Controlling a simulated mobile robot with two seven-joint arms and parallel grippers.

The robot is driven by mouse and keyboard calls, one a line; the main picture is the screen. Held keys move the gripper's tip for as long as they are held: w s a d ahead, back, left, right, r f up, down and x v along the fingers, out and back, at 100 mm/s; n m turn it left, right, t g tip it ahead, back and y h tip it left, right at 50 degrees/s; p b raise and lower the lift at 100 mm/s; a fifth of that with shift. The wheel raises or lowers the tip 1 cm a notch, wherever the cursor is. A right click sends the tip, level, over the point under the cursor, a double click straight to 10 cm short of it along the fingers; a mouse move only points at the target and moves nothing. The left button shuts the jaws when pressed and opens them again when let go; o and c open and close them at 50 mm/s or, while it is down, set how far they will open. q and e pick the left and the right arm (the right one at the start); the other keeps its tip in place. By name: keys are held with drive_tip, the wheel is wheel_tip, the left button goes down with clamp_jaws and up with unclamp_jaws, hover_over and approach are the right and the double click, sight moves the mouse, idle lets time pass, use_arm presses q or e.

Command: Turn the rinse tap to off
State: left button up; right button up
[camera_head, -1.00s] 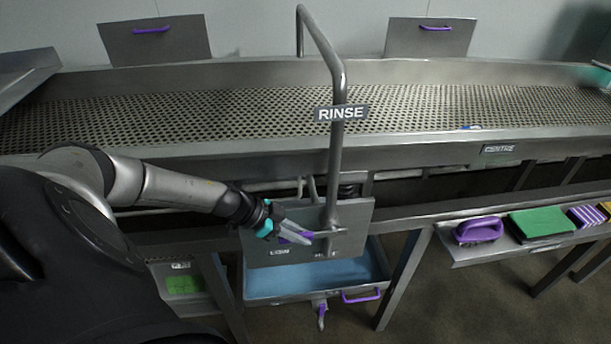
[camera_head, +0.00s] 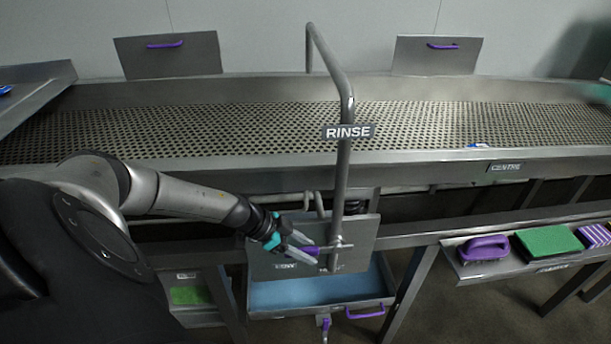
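The rinse tap is a tall grey pipe (camera_head: 344,185) with a RINSE sign (camera_head: 348,132). At its foot, in front of a grey plate (camera_head: 362,240), is a small lever with a purple grip (camera_head: 311,250) pointing left, roughly level. My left gripper (camera_head: 312,250) is at the purple grip. Its fingers are apart, one above and one below the grip; I cannot tell whether they touch it. The plate carries small labels; the left one (camera_head: 286,266) is too small to read surely, and the lever's foot partly covers the right one. My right gripper is not in view.
A perforated steel trough (camera_head: 230,128) runs behind the pipe. A blue-lined drawer (camera_head: 318,294) with a purple handle (camera_head: 365,312) is below the plate. A shelf at right holds a purple brush (camera_head: 484,248) and a green pad (camera_head: 548,242). A frame rail crosses at tap height.

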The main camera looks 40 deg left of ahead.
use_arm(q)
drive_tip(key=shift+s+r, duration=0.1)
drive_tip(key=v, duration=1.5)
drive_tip(key=shift+d, duration=0.1)
idle(0.5)
